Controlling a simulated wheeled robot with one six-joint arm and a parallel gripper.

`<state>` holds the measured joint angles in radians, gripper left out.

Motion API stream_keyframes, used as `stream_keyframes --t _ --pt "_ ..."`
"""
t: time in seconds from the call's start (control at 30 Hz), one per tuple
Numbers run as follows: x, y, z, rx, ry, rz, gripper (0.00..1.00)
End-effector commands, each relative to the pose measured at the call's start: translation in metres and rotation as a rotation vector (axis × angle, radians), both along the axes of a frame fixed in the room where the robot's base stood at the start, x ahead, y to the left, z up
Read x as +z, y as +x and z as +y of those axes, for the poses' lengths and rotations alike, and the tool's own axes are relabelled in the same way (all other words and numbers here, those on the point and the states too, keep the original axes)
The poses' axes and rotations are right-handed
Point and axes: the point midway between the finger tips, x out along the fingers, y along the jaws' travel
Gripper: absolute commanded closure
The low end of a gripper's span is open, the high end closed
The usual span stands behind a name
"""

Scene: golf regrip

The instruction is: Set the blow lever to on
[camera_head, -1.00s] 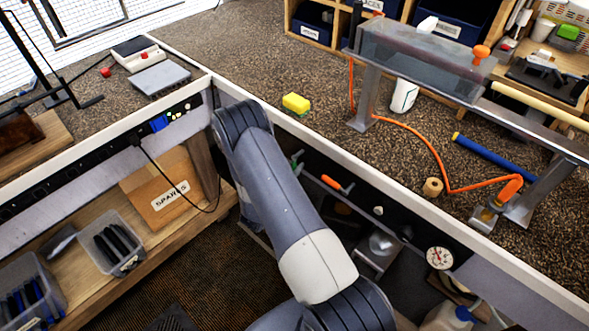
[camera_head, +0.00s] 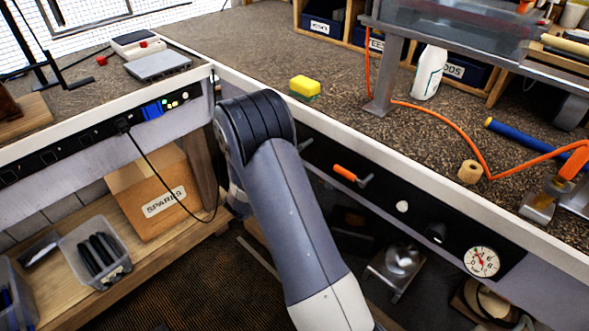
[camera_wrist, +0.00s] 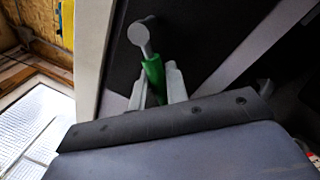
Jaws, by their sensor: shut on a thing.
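A lever with a green handle (camera_wrist: 153,76) and a round grey pivot end shows on the dark panel in the wrist view. My gripper (camera_wrist: 157,72) has its two pale fingers on either side of the green handle and is shut on it. In the head view my arm hides the gripper and the green handle. A second lever, with an orange handle (camera_head: 345,172), sits on the black panel (camera_head: 330,158) under the bench's front edge, right of my arm. No lever label is readable.
A pressure gauge (camera_head: 481,262) and knobs are further right on the panel. A yellow sponge (camera_head: 304,88) lies on the bench (camera_head: 240,45) above my arm. An orange hose (camera_head: 440,118) runs across the bench. A cardboard box (camera_head: 150,190) stands on the lower shelf at left.

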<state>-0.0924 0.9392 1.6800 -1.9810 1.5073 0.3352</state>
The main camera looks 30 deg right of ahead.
Motion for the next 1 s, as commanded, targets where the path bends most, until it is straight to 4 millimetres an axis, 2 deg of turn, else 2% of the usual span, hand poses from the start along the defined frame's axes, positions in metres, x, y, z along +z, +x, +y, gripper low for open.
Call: stream_keyframes --t 0.07,0.6,1.0 --pt "-0.006 0.003 0.001 0.000 0.025 -0.073 1.00" --pt "0.018 0.012 0.004 -0.001 0.189 -0.521 1.00" --pt "0.032 0.013 0.004 -0.002 0.252 -0.690 1.00"
